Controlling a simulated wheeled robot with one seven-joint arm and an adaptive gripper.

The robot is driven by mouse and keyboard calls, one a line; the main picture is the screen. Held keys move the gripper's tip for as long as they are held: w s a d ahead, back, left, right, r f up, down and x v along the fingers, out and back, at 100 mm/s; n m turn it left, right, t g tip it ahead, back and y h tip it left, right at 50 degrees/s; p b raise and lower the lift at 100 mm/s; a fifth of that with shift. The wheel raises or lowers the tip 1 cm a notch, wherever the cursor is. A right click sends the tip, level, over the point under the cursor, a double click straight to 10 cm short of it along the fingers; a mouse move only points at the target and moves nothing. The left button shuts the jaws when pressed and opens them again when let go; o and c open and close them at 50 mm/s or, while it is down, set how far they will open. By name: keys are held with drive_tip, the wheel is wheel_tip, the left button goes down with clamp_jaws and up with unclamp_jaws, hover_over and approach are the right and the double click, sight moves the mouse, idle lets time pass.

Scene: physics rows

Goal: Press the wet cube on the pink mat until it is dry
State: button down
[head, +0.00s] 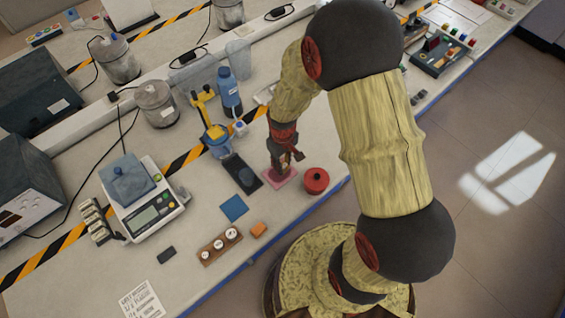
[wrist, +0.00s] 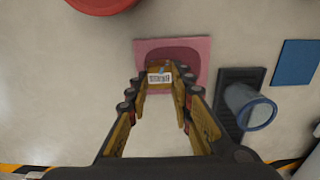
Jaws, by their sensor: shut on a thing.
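The pink mat (head: 292,181) lies on the bench near its front edge; the wrist view shows it too (wrist: 146,46). A dark reddish patch (wrist: 180,52) covers its middle; I cannot tell damp from shadow. My gripper (head: 281,168) points down over the mat. In the wrist view my gripper (wrist: 160,88) is shut on a small brownish-yellow cube (wrist: 159,78) with a white label, at the mat's near edge in that picture. The fingers hide the cube in the head view. I cannot tell whether it touches the mat or how wet it is.
A red round container (head: 316,180) stands close right of the mat. A dark tray (wrist: 228,78) with a blue-rimmed cup (wrist: 250,108) is on the other side. A blue pad (head: 234,208), an orange block (head: 258,230) and a scale (head: 150,213) stand farther left.

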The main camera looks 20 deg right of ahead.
idle(0.5)
drive_tip(key=shift+s+a+r+p, duration=0.1)
drive_tip(key=shift+a+r+p, duration=0.2)
drive_tip(key=shift+r+p, duration=0.35)
drive_tip(key=shift+f+b, duration=0.45)
drive_tip(key=shift+f, duration=0.25)
idle(1.4)
drive_tip(key=shift+d+r+p, duration=0.3)
drive_tip(key=shift+r+p, duration=0.3)
drive_tip(key=shift+r, duration=0.1)
drive_tip(key=shift+r, duration=0.1)
drive_tip(key=shift+r+p, duration=1.85)
drive_tip(key=shift+r, duration=0.6)
